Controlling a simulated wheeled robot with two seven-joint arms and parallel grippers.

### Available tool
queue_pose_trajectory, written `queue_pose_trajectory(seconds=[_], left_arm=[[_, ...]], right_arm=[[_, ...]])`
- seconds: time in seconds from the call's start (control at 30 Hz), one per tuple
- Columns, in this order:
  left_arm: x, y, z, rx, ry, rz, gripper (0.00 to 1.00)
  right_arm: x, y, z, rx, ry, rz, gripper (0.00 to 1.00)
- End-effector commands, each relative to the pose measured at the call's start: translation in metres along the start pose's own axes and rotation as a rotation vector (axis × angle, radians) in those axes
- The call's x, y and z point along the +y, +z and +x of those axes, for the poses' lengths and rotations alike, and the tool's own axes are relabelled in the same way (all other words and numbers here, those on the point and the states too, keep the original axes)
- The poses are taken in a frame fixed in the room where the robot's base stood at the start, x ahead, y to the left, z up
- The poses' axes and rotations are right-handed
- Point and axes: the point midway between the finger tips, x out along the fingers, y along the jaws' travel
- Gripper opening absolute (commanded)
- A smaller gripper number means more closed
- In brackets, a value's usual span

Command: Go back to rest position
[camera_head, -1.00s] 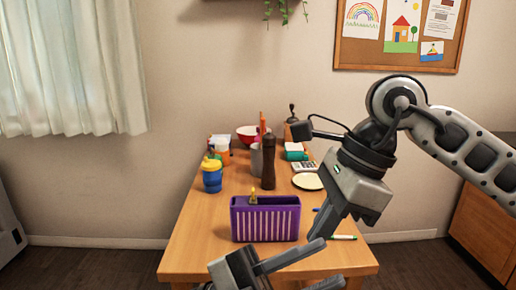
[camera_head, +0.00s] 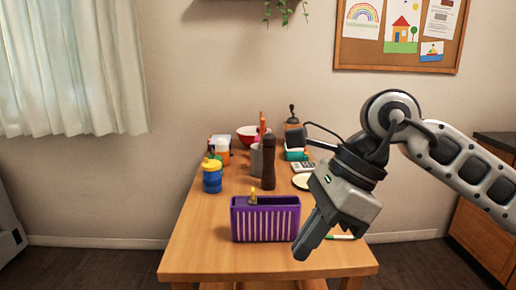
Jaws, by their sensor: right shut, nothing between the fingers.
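My right gripper (camera_head: 303,250) hangs over the front right of the wooden table (camera_head: 200,250), its fingers pointing down and left. Its fingers are closed together with nothing between them. It is just right of the purple slotted holder (camera_head: 265,222), in front of part of the table top; I cannot tell whether it touches anything. My right arm comes in from the right edge. My left gripper is not in view.
The purple holder has a yellow item (camera_head: 253,196) in it. A blue and yellow cup (camera_head: 212,177), a dark pepper mill (camera_head: 268,165), a red bowl (camera_head: 247,134) and a pale plate (camera_head: 302,181) stand further back. The table's left front is clear.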

Motion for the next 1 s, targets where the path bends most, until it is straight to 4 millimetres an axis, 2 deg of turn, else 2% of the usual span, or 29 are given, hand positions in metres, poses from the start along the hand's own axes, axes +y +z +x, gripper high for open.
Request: queue_pose_trajectory(seconds=[0.03,0.1,0.3,0.47,0.57,0.67,0.77,0.83,0.93,0.97,1.0], left_arm=[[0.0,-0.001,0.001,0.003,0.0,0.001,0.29],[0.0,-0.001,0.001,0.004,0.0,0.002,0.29],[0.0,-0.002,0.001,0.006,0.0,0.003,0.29],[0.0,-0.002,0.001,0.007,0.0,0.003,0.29],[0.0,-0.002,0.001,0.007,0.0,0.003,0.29],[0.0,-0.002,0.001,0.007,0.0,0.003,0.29],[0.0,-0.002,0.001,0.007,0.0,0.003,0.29],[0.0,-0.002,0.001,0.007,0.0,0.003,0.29],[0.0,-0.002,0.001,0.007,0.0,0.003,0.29],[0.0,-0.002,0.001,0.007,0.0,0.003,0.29],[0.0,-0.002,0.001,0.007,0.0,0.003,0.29]], right_arm=[[0.007,0.008,0.013,-0.065,0.052,0.012,0.0],[0.017,0.021,0.025,-0.165,0.118,0.036,0.0],[0.044,0.062,0.049,-0.497,0.338,0.169,0.0],[0.057,0.094,0.047,-0.867,0.58,0.412,0.0],[0.045,0.1,0.037,-1.148,0.756,0.674,0.0],[0.017,0.083,0.033,-1.411,0.913,1.0,0.0],[-0.015,0.042,0.047,-1.64,1.038,1.378,0.0],[-0.033,0.001,0.07,-1.776,1.103,1.673,0.0],[-0.041,-0.062,0.115,-1.914,1.152,2.085,0.0],[-0.039,-0.08,0.129,1.925,-1.148,-2.18,0.0],[-0.034,-0.103,0.149,1.803,-1.058,-2.15,0.0]])
